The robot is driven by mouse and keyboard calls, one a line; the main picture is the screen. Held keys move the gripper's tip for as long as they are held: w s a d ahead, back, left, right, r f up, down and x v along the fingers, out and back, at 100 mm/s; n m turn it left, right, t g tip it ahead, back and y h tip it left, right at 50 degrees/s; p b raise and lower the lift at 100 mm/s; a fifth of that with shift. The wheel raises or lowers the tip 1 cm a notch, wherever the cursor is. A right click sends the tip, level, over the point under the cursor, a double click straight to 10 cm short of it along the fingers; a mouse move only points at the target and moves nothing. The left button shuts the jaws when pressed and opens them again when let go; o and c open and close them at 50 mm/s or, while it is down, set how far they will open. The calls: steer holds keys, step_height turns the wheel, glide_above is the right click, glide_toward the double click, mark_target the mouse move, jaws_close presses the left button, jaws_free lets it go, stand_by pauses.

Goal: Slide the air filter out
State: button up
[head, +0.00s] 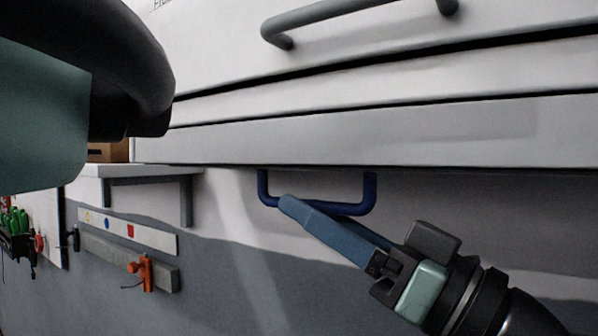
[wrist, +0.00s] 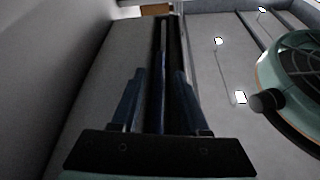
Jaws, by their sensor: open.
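A dark blue U-shaped handle (head: 369,194) hangs below the lower edge of the pale cabinet in the head view. The air filter itself cannot be made out apart from this handle. My gripper (head: 286,204) reaches up from the lower right, its blue fingers overlapping the left and lower part of the handle. In the wrist view my gripper (wrist: 159,75) has its fingers spread apart, with the blue handle bar (wrist: 163,62) running between them. Clear gaps show on both sides of the bar. Whether a finger touches the handle cannot be told.
The cabinet front (head: 350,135) has a grey handle (head: 340,14) higher up. A wall shelf (head: 145,171) and a rail with an orange clamp (head: 143,270) are at left. A large dark and green part covers the upper left. Open space lies below the blue handle.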

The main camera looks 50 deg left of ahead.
steer(key=shift+p+x, duration=0.5)
steer(key=shift+x, duration=0.85)
steer(key=shift+c, duration=0.3)
jaws_close()
